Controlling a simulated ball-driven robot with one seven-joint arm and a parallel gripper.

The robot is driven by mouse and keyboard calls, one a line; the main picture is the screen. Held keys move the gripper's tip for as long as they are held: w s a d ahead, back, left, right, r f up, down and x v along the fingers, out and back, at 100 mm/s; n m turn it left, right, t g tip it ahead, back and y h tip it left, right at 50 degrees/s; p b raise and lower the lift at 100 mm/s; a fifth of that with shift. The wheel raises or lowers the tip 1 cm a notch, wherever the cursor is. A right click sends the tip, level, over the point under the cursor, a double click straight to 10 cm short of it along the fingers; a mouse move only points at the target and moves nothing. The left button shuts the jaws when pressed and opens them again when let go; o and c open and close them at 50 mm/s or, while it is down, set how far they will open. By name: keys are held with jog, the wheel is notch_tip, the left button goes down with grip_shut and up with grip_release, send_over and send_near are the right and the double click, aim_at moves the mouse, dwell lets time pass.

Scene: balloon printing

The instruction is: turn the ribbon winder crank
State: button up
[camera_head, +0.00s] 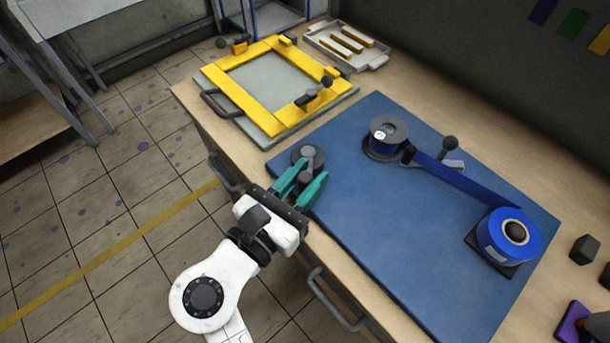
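The ribbon winder's crank (311,153) looks like a dark round disc with a grey arm, at the left edge of the blue mat (400,235). My gripper (309,171) has two teal fingers, set apart, one on each side of a dark knob (305,178) at the near end of that arm. I cannot tell whether the fingers press on the knob or only straddle it. A dark-flanged spool (389,132) with blue ribbon stands to the right of the crank. The blue ribbon (460,182) runs from it to a large blue roll (512,239) on a dark base.
A yellow frame (223,88) on a grey board lies behind the mat, with a pale tray (327,43) beyond it. A black-knobbed part (451,145) stands behind the ribbon. Drawer handles (335,300) stick out at the table front. The mat's middle is clear.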

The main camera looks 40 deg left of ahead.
grip_shut()
jog(key=shift+s+a, duration=0.1)
